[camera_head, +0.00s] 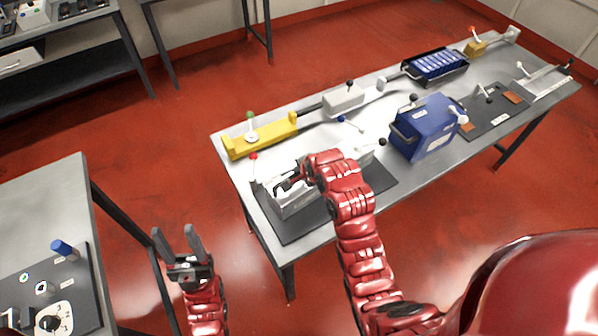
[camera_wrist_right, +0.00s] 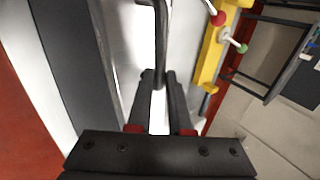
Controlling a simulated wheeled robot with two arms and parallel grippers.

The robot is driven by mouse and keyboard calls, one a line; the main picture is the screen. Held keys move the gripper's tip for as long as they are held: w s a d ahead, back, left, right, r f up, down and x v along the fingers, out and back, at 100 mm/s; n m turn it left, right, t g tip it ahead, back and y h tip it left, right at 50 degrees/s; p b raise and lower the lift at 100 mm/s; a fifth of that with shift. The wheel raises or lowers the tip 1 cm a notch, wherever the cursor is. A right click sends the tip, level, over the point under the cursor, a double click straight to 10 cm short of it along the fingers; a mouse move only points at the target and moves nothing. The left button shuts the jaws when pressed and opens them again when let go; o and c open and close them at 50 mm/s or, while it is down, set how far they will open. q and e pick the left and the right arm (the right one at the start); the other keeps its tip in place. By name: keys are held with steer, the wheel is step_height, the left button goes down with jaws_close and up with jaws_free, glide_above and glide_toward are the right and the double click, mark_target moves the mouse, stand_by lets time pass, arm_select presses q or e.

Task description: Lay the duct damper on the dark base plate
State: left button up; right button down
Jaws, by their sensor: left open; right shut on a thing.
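A pale grey box-shaped thing, which I take as the duct damper (camera_head: 293,205), is at the near left of the long table, over a dark base plate (camera_head: 283,232). Whether it rests on the plate or hangs just above it I cannot tell. My right gripper (camera_head: 287,184) is at its top and partly hides it. In the right wrist view my right gripper (camera_wrist_right: 156,82) is shut on a dark bar-like handle (camera_wrist_right: 161,35), with pale surfaces around it. The dark plate also shows there (camera_wrist_right: 67,50). My left gripper (camera_head: 174,234) is open and empty, left of the table.
A red-knobbed lever (camera_head: 253,157) stands by the grey box. Behind it is a yellow block with a green knob (camera_head: 262,137). A blue box (camera_head: 427,127) and another dark plate (camera_head: 490,113) are further right. A side table (camera_head: 45,195) with a control panel stands at the left.

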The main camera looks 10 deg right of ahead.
steer(key=shift+s+f, duration=0.2)
steer(key=shift+f, duration=0.25)
steer(key=shift+s+f+b, duration=0.1)
steer(key=shift+f+b, duration=0.15)
steer(key=shift+b, duration=0.05)
steer(key=shift+f, duration=0.3)
steer(key=c, duration=1.2)
jaws_free()
steer(key=o, duration=0.4)
steer(key=shift+d, duration=0.1)
steer(key=shift+o, duration=0.2)
steer(key=shift+w+r, duration=0.2)
